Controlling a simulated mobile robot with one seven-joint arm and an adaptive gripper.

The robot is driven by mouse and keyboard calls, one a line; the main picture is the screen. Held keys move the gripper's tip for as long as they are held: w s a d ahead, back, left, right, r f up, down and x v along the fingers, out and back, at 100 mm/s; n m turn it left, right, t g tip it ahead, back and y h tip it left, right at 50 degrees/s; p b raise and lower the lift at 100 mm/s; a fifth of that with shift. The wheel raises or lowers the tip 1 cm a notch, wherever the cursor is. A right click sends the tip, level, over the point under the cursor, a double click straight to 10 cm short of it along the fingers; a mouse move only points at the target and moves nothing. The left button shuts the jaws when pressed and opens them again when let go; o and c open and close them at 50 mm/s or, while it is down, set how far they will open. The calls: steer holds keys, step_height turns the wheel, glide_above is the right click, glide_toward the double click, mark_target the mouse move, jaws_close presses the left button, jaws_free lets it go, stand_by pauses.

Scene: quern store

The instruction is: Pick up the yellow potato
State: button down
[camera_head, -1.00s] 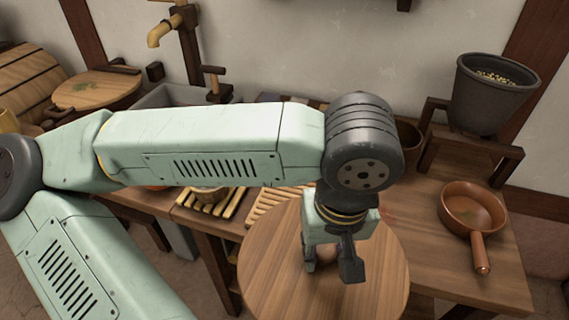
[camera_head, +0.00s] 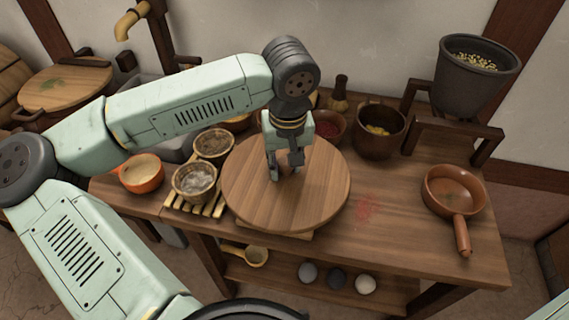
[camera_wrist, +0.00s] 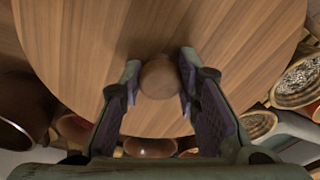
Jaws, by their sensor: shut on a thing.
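Two bowls on a slatted rack (camera_head: 190,205) and an orange pot (camera_head: 141,173) stand left of the board. A dark bowl (camera_head: 381,128) stands behind it, a brown pan (camera_head: 455,195) to the right. Round stones (camera_head: 337,277) lie on the shelf below.

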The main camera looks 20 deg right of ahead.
mark_target(285, 171)
steer(key=shift+w, duration=0.4)
steer(key=shift+f, duration=0.25)
step_height(285, 171, down, 3)
steer(key=shift+r+p, duration=0.1)
steer(key=shift+p, duration=0.75)
steer(key=shift+f, duration=0.2)
steer(key=shift+f+b, duration=0.2)
steer(key=shift+b, duration=0.2)
steer(key=c, duration=1.2)
jaws_free()
steer(key=shift+r, duration=0.2)
